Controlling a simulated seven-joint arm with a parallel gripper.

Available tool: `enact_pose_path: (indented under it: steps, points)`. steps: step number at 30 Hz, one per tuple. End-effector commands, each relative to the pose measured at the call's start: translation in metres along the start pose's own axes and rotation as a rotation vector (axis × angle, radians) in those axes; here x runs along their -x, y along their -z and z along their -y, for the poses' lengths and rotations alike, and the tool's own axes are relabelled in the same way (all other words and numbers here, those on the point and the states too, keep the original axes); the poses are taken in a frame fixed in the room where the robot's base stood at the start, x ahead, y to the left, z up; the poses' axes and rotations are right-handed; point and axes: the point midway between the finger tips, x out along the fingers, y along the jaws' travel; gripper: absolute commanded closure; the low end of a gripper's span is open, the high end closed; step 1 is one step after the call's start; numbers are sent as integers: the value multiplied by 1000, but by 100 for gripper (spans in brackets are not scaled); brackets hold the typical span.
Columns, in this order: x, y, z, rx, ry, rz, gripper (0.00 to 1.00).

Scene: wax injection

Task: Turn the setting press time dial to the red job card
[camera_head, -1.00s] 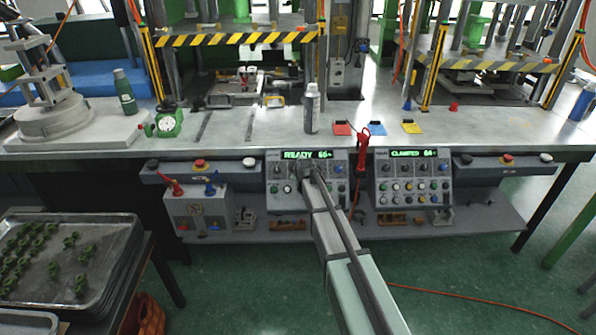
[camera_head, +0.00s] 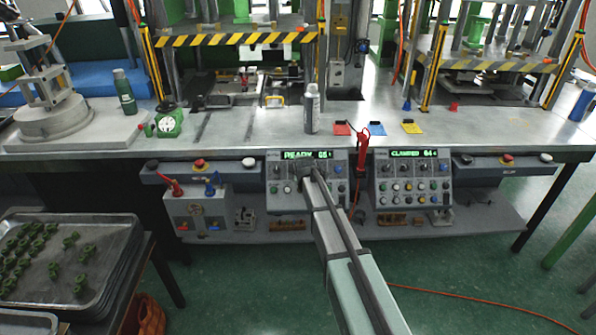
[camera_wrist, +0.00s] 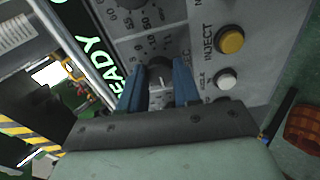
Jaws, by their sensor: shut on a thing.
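The left control panel (camera_head: 274,188) hangs on the bench front below a green READY display (camera_head: 305,155). My gripper (camera_head: 305,170) is at this panel's upper row of dials. In the wrist view, my gripper's blue fingers (camera_wrist: 159,82) are closed around a small dark dial (camera_wrist: 158,63) with printed numbers and a "SEC" label. The fingers hide most of the dial and its pointer, so its setting cannot be read. The red job card (camera_head: 342,128) lies on the bench top above the panel, left of a blue card (camera_head: 376,128) and a yellow card (camera_head: 411,127).
A yellow INJECT button (camera_wrist: 230,40) and a white button (camera_wrist: 226,80) sit close to the fingers. A red-handled tool (camera_head: 362,150) hangs between this panel and the right panel (camera_head: 412,186). A grey bottle (camera_head: 312,108) stands on the bench above.

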Motion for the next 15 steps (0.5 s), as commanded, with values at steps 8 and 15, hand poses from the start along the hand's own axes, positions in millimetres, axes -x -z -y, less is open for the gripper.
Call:
enact_pose_path:
  steps: [8, 15]
  points:
    - [0, 0, 0, -1, -1, 0, 55]
    - [0, 0, 0, -1, 0, 0, 42]
